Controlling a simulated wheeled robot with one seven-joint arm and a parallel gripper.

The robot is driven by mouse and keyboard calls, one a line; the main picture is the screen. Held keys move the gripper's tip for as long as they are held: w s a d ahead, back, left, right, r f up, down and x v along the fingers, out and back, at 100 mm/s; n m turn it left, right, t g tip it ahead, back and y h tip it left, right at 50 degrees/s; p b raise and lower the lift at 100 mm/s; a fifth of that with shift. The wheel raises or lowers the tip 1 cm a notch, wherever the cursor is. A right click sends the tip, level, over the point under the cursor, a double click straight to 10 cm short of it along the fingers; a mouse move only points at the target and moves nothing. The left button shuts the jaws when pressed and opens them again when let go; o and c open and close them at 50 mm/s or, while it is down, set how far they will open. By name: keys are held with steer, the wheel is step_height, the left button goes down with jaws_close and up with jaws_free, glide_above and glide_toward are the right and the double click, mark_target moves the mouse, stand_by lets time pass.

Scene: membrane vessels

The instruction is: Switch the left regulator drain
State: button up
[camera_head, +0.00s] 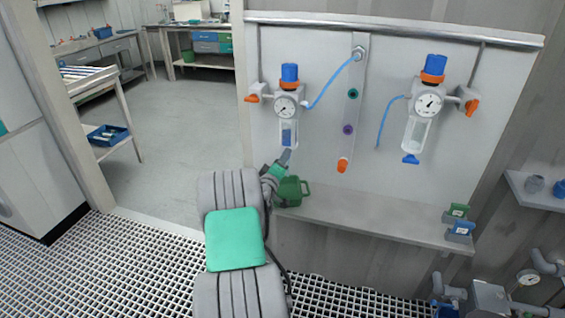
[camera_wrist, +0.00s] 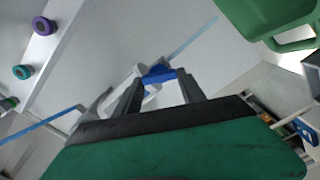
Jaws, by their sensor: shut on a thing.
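The left regulator (camera_head: 288,105) hangs on the wall panel, with a blue knob, an orange collar, a round gauge and a clear bowl below. My gripper (camera_head: 287,154) is right under that bowl and hides its lower end in the head view. In the wrist view my gripper (camera_wrist: 160,76) has its two grey fingers on either side of the blue drain (camera_wrist: 158,74), shut on it. The right regulator (camera_head: 424,108) hangs further right, its own blue drain showing at the bottom of its bowl.
A blue hose (camera_head: 333,82) runs from the left regulator to the manifold strip (camera_head: 352,110). Green and blue tags (camera_head: 459,219) sit at the shelf's right end.

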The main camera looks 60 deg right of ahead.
steer(key=shift+w+n, duration=0.1)
steer(key=shift+n, duration=1.9)
steer(key=shift+f, duration=0.1)
steer(key=o, duration=1.4)
steer(key=shift+c, duration=0.2)
steer(key=s+a+b, duration=0.1)
steer(key=a, duration=0.6)
steer(key=shift+s+a, duration=0.15)
steer(key=shift+a, duration=0.25)
